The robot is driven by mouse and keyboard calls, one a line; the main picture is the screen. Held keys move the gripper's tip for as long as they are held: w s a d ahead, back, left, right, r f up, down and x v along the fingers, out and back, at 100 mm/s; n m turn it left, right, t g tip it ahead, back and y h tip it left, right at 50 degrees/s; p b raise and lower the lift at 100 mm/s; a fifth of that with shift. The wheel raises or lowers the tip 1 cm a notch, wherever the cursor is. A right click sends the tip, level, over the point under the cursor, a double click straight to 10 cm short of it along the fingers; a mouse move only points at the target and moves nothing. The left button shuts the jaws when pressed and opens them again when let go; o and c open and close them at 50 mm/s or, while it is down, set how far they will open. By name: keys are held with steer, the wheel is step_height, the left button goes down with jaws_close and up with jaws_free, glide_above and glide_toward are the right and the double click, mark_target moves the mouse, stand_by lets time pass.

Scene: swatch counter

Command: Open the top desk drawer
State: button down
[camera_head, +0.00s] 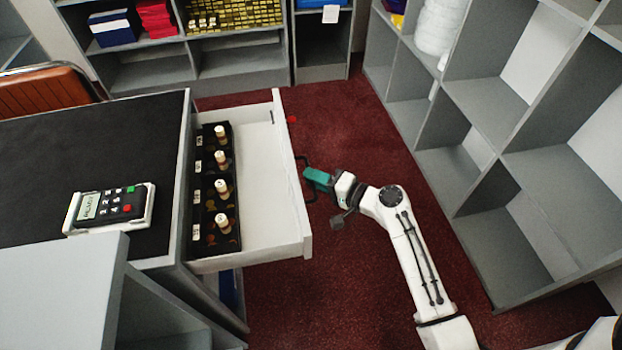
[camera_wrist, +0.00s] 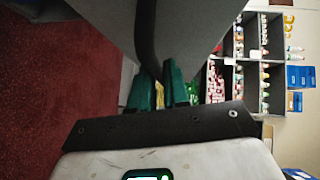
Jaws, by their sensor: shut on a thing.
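The top desk drawer (camera_head: 262,190) is pulled well out from the desk (camera_head: 75,140), white inside. A black tray (camera_head: 217,188) with several capped bottles sits in its left part. A dark handle (camera_head: 307,180) is on the drawer's front panel. My gripper (camera_head: 308,176), with green fingers, is at this handle and shut on it, at the right of the drawer. In the wrist view the green fingers (camera_wrist: 160,92) close around the dark handle bar (camera_wrist: 147,45) in front of the grey drawer front; the exact contact is partly hidden.
A payment terminal (camera_head: 109,208) lies on the desk's dark top. Grey shelves (camera_head: 480,100) stand at the right, and more shelves (camera_head: 240,65) at the back. A brown chair (camera_head: 45,100) is behind the desk.

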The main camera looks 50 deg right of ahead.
steer(key=c, duration=1.2)
jaws_free()
steer(key=s, duration=0.3)
steer(key=s+d+r, duration=0.1)
steer(key=s, duration=0.6)
steer(key=shift+s+d+r, duration=0.25)
steer(key=shift+s+d, duration=0.05)
